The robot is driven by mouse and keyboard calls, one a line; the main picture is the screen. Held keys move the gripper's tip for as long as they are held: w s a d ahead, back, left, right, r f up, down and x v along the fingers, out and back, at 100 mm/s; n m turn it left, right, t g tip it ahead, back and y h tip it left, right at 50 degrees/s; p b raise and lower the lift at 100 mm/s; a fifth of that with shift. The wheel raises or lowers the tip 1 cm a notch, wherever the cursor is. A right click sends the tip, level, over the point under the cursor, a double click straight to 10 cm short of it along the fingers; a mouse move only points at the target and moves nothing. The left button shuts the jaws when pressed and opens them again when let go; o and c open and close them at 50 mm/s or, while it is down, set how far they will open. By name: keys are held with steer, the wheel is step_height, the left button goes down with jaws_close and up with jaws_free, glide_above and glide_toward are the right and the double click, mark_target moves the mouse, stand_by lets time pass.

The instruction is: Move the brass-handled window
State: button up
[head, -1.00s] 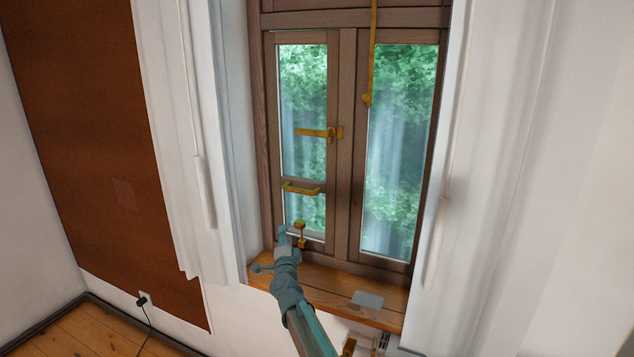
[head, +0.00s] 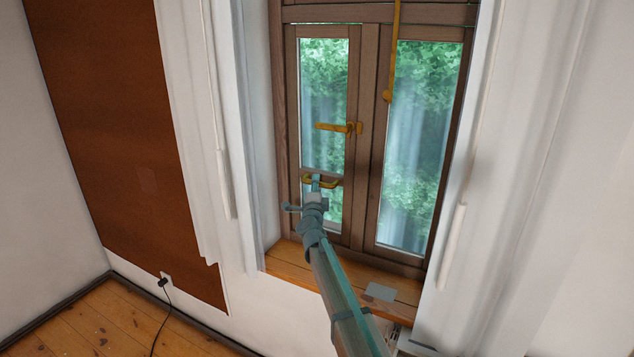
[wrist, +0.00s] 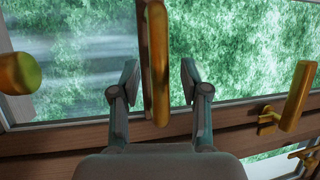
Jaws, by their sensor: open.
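The wood-framed window (head: 353,190) has two tall glass panes with greenery behind. Its left sash carries a brass pull handle (head: 336,184) low on a crossbar and a brass lever (head: 333,127) higher up. My gripper (head: 316,182) is at the pull handle. In the wrist view my gripper (wrist: 160,75) is open, with one finger on each side of a brass bar (wrist: 157,65), which stands between them without visible finger contact. The window appears shut.
A brass knob (wrist: 18,73) and another brass handle (wrist: 296,98) flank the gripper in the wrist view. A wooden sill (head: 290,261) holds a flat grey plate (head: 380,292). White curtains (head: 205,130) hang at the sides.

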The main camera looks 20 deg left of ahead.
steer(key=shift+w+a+r, duration=0.1)
steer(key=shift+w+a, duration=0.15)
steer(key=shift+w, duration=0.4)
jaws_close()
